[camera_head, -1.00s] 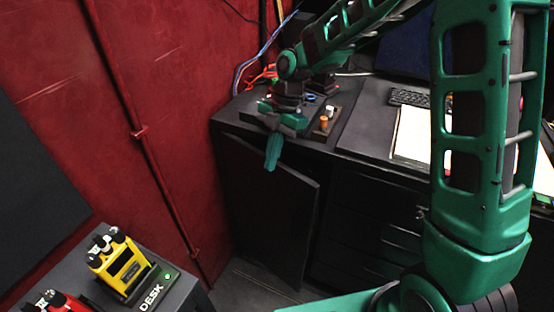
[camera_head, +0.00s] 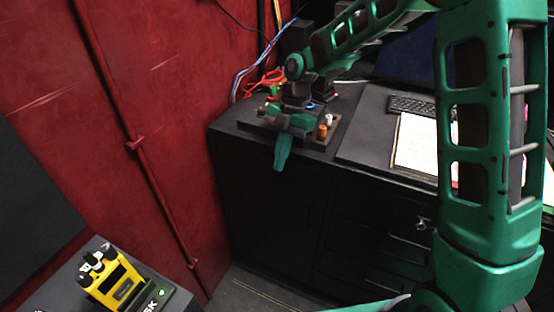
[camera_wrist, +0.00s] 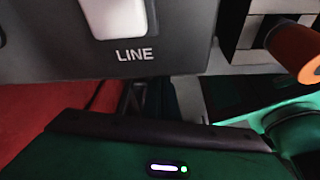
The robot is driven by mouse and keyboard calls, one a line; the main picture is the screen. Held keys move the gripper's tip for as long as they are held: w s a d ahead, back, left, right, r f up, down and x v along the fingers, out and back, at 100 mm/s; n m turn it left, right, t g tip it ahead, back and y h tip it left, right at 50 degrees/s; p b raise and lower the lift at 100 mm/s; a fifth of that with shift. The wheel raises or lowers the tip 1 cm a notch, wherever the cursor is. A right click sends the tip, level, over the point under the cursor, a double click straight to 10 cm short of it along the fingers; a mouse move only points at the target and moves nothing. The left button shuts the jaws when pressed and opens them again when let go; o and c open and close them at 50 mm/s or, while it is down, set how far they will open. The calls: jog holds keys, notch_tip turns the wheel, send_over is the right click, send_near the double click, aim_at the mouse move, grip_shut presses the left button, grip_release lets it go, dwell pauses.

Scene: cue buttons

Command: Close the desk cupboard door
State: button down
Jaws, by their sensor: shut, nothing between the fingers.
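The desk cupboard door (camera_head: 262,205) is the dark panel at the left front of the desk. In the head view it lies about flush with the desk front, with no visible gap. My gripper (camera_head: 282,152) is at the desk's front edge, above the door, with its teal fingers pointing down. The fingers are together and hold nothing. The wrist view is filled by a dark panel marked LINE (camera_wrist: 135,55) and my own green gripper body; the door is not clear there.
On the desk top stand a small block with orange and white knobs (camera_head: 326,127), red cables (camera_head: 268,82), a keyboard (camera_head: 412,104) and papers (camera_head: 425,143). Drawers (camera_head: 375,235) are to the right of the door. A yellow device (camera_head: 112,283) stands at lower left, by the red wall (camera_head: 130,60).

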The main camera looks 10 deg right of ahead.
jog(key=v, duration=0.9)
jog(key=shift+w+a+r, duration=0.15)
jog(key=shift+w+r, duration=0.1)
jog(key=shift+w, duration=0.2)
jog(key=shift+d+r, duration=0.2)
jog(key=shift+d, duration=0.05)
jog(key=s+d+r+m+t+h, duration=0.1)
jog(key=s+d+r+m, duration=0.1)
jog(key=s+d+m, duration=0.6)
jog(key=s+d+r+m+t, duration=0.1)
jog(key=s+d+m, duration=0.3)
jog(key=d+m, duration=0.65)
jog(key=s+d+f+m, duration=0.1)
jog(key=s+d+m, duration=0.5)
jog(key=s, duration=0.4)
jog(key=s+d+f+m+h, duration=0.1)
jog(key=s+d+f+m, duration=0.1)
jog(key=s+d+m, duration=0.4)
jog(key=s+m, duration=0.3)
jog(key=s, duration=0.1)
jog(key=shift+d+f+t, duration=0.2)
jog(key=shift+f+t, duration=0.1)
jog(key=shift+s, duration=0.1)
